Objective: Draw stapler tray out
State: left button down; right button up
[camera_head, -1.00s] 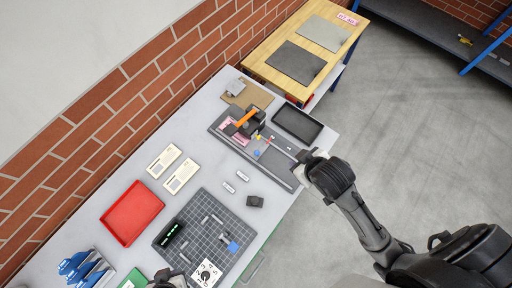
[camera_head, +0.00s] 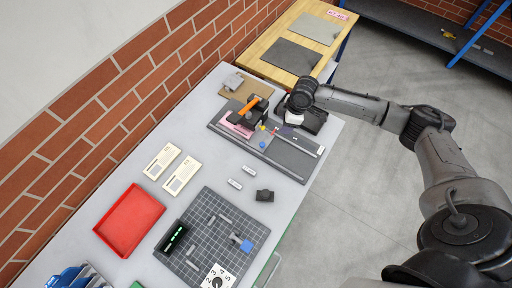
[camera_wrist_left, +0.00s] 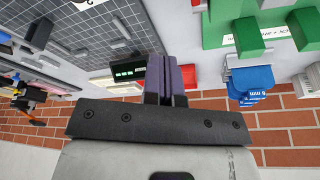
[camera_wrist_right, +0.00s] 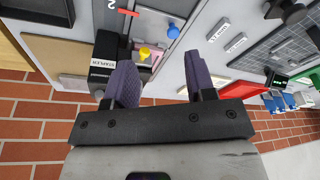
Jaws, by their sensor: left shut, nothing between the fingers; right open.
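A black block labelled STAPLER (camera_wrist_right: 104,62) shows in the right wrist view, beside the left-hand finger of my right gripper (camera_wrist_right: 160,85). The gripper is open, with nothing between its fingers. In the head view the right gripper (camera_head: 293,117) hangs over the back right of the table, right of a black block with an orange handle (camera_head: 250,108). A shallow dark tray (camera_head: 314,123) lies partly hidden behind this gripper; its corner also shows in the right wrist view (camera_wrist_right: 40,10). My left gripper (camera_wrist_left: 166,62) is shut and empty in the left wrist view, and out of the head view.
A grey board (camera_head: 287,160) with a metal strip and small yellow and blue knobs lies in front of the block. A red tray (camera_head: 130,221), cards and a gridded mat (camera_head: 207,235) fill the near left.

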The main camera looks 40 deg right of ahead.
aim_at(263, 144)
jog(key=w+a+f+n, duration=0.1)
jog(key=a+f, duration=0.1)
jog(key=f, duration=0.2)
jog(key=w+a+f+y, duration=0.1)
jog(key=a+f, duration=0.1)
jog(key=f, duration=0.2)
jog(key=w+a+f+n, duration=0.1)
jog(key=a+f, duration=0.1)
jog(key=f, duration=0.2)
jog(key=shift+w+a+n+t+y+p, duration=0.15)
jog(key=shift+a+n+t+y+p, duration=0.15)
jog(key=shift+a+y, duration=0.1)
jog(key=shift+c, duration=0.4)
grip_shut()
